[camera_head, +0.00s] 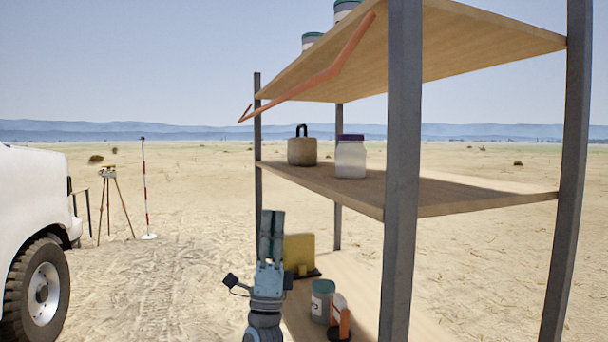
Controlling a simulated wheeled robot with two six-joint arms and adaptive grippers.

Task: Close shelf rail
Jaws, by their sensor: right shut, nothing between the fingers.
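The shelf rail (305,87) is a thin orange bent bar along the front of the shelf unit. It slants from the near post beside the top shelf (480,45) down towards the far front post, and its far end sticks out past that post. My right gripper (271,216) points upward at the lower middle, in front of the shelf unit and below the middle shelf (440,200). It is shut and empty, well below the rail and apart from it. My left gripper is not in view.
A grey near post (402,160) stands right of my gripper. A stone weight (302,151) and a purple-lidded jar (351,158) stand on the middle shelf. The bottom shelf holds a yellow object (299,250) and a jar (322,300).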

